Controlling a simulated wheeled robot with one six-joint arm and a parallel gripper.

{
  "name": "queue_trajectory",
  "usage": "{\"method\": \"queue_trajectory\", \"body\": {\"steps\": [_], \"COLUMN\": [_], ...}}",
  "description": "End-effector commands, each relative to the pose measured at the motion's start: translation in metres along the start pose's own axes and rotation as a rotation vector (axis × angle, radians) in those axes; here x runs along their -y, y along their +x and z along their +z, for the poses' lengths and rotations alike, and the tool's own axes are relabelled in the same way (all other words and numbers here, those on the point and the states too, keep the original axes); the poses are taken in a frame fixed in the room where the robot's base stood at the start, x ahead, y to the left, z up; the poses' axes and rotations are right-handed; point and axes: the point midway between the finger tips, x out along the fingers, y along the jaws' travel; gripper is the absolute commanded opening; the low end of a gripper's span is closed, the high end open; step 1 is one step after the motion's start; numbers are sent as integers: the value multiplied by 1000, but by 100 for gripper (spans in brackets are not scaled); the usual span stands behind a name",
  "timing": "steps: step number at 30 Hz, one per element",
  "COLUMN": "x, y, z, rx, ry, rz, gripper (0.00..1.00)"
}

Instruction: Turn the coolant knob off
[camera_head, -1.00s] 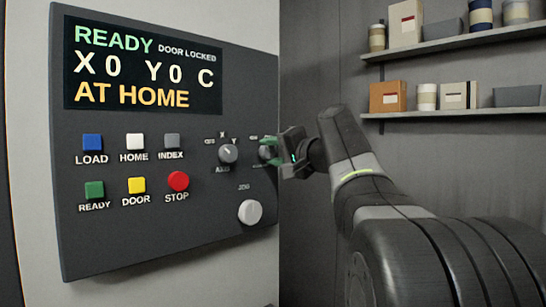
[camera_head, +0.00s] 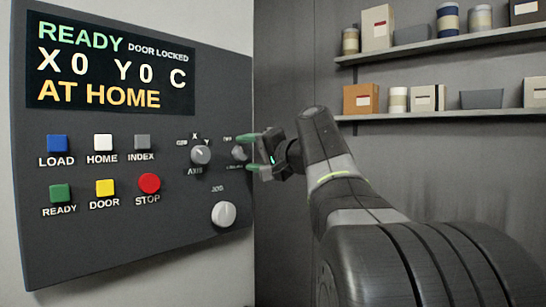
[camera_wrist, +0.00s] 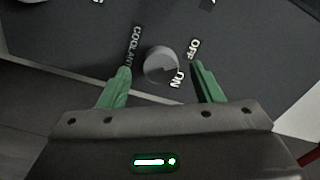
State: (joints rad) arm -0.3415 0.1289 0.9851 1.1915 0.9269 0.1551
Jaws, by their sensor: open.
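The coolant knob (camera_wrist: 161,64) is a grey round knob on the dark control panel (camera_head: 110,240), with COOLANT, OFF and ON lettered around it in the wrist view. My gripper (camera_wrist: 163,75) is open, with one green finger on each side of the knob. I cannot tell whether the fingertips touch it. In the head view my gripper (camera_head: 248,153) is at the panel's right edge, its green fingertips one above the other beside the knob.
An axis knob (camera_head: 201,155) sits just left, and a larger jog knob (camera_head: 223,214) below. Coloured buttons, including the red STOP button (camera_head: 149,183), fill the panel's left half. Shelves (camera_head: 440,115) with boxes and jars hang at the right. The display reads READY, DOOR LOCKED, AT HOME.

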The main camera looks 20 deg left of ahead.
Motion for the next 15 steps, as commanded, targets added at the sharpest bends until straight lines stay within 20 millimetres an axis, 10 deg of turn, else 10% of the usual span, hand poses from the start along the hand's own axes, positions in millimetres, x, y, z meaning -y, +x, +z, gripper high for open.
{"method": "queue_trajectory", "body": {"steps": [15], "x": [-1], "y": [-96], "z": [0], "rx": [-4], "ry": [-1], "rz": [2], "gripper": [59]}}
